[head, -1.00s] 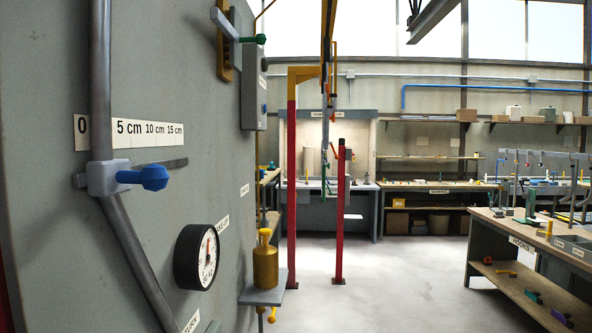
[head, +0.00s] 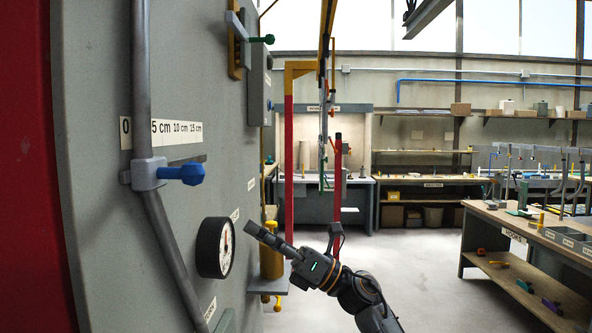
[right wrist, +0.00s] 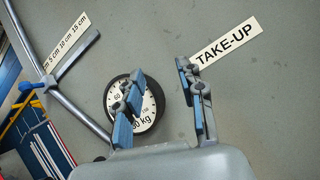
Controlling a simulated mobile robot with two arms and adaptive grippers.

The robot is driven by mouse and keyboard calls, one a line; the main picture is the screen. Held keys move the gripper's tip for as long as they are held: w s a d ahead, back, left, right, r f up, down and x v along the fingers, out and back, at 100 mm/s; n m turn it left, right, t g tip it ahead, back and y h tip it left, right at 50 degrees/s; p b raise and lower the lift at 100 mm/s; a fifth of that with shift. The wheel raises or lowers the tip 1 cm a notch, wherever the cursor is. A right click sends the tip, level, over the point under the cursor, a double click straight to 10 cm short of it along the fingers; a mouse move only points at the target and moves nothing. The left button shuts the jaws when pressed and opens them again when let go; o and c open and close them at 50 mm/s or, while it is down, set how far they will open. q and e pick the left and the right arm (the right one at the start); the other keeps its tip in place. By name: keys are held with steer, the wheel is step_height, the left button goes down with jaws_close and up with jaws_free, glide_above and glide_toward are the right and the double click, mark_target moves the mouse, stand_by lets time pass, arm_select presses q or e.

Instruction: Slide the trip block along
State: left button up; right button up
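The trip block (head: 148,173) is a pale blue-grey block with a blue knob (head: 187,174). A grey bent bar (head: 142,90) passes at the block. The block also shows small at the left of the right wrist view (right wrist: 32,86). My right gripper (head: 254,231) is in front of the panel, right of and below the knob, near the dial and apart from the block. In the right wrist view its fingers (right wrist: 160,70) are spread and empty. My left gripper is not in view.
A round kg dial (head: 215,247) sticks out of the panel below the block. A brass cylinder (head: 271,250) stands on a small shelf behind my right gripper. Red posts (head: 288,165) stand beyond. A workbench (head: 520,225) is at the right, with open floor between.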

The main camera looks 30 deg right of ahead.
steer(key=s+a+r+n+g+y, duration=0.1)
steer(key=s+a+r+n+g, duration=0.4)
steer(key=s+r+n, duration=0.6)
steer(key=n+h+p, duration=0.1)
steer(key=n+h, duration=0.5)
steer(key=n, duration=0.6)
glide_toward(204, 171)
steer(key=x, duration=0.2)
steer(key=shift+t, duration=0.3)
steer(key=p+x, duration=0.4)
steer(key=x, duration=0.3)
steer(key=shift+w+a+f, duration=0.1)
steer(key=shift+a, duration=0.2)
steer(key=shift+d+f+b, duration=0.15)
steer(key=shift+f+b, duration=0.05)
steer(key=shift+b, duration=0.1)
steer(key=c, duration=0.4)
jaws_close()
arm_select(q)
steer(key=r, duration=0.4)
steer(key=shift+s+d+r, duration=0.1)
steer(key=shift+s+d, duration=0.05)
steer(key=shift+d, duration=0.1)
arm_select(e)
steer(key=shift+w, duration=0.15)
